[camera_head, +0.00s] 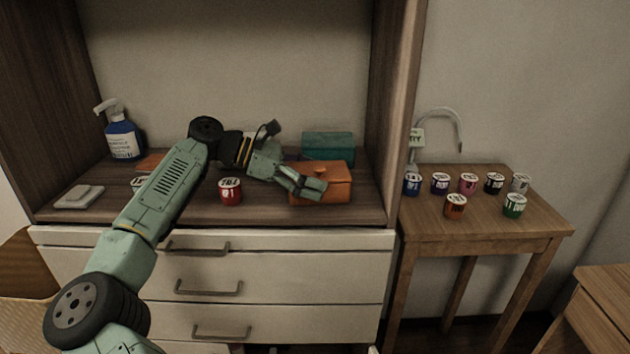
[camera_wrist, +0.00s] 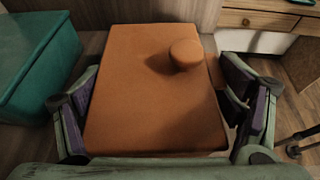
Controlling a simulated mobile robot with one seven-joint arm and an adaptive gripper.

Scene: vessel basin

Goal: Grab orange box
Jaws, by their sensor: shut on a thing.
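The orange box (camera_head: 338,178) sits on the right part of the wooden shelf top. It has a flat lid with a small round knob, both clear in the wrist view (camera_wrist: 150,95). My gripper (camera_head: 312,188) is at the box's front left in the head view. In the wrist view its two fingers (camera_wrist: 160,105) lie along opposite sides of the box, shut on it. The lower part of the box is hidden by the fingers and my gripper's body.
A teal box (camera_head: 328,146) stands right behind the orange box. A red can (camera_head: 230,191), a spray bottle (camera_head: 122,137) and a white flat object (camera_head: 78,197) are to the left. The cabinet's side panel (camera_head: 392,100) rises close on the right. A side table (camera_head: 465,229) holds several cans.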

